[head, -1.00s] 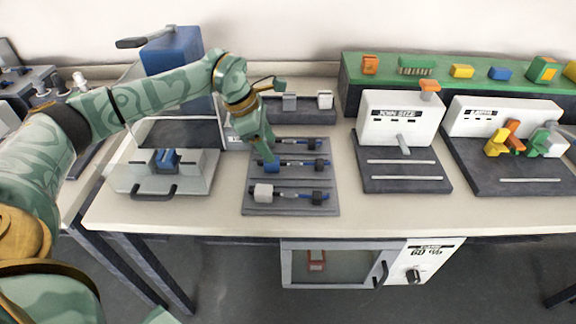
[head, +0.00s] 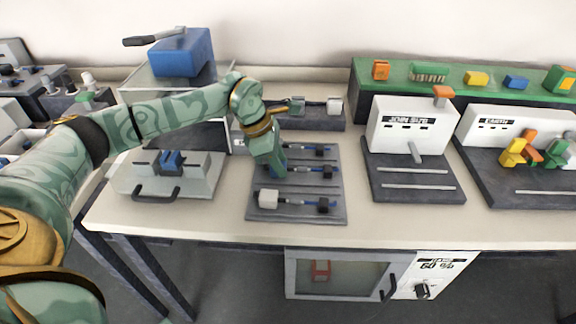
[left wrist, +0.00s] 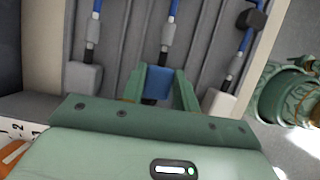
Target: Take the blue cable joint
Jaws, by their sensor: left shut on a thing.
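The blue cable joint (left wrist: 158,82) is a blue block on the end of a cable. In the left wrist view it sits between the two green fingers of my left gripper (left wrist: 160,90), which is shut on it. In the head view my left gripper (head: 277,170) is low over the grey cable tray (head: 262,212), and only a bit of blue shows by its tip. The joint's cable still lies along the middle groove. A white joint (head: 268,197) lies in the front row, and a grey joint (left wrist: 83,77) shows in the left wrist view. My right gripper is not in view.
A green shelf (head: 445,77) runs along the back. The table front (head: 300,232) is clear.

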